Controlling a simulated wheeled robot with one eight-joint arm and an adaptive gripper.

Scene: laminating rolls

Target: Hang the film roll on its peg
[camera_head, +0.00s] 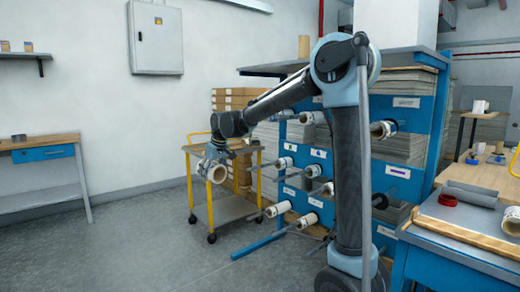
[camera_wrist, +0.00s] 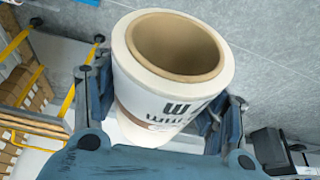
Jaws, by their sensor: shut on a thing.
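The film roll (camera_wrist: 150,95) is white with a tan cardboard core and dark lettering. My gripper (camera_wrist: 158,112) is shut around its sides, with a finger on each side, and the open core faces the wrist camera. In the head view my gripper (camera_head: 214,165) holds the roll (camera_head: 216,174) in the air in front of the yellow cart. The blue rack (camera_head: 302,166) with pegs stands right of it. Several pegs carry rolls, such as one at the lower left (camera_head: 277,209). My arm hides part of the rack, and which peg is meant cannot be told.
A yellow-railed cart (camera_head: 228,211) stands behind the held roll, with stacked cardboard boxes (camera_head: 240,100) behind it. A blue workbench (camera_head: 465,240) is at the right. Floor at the left is clear.

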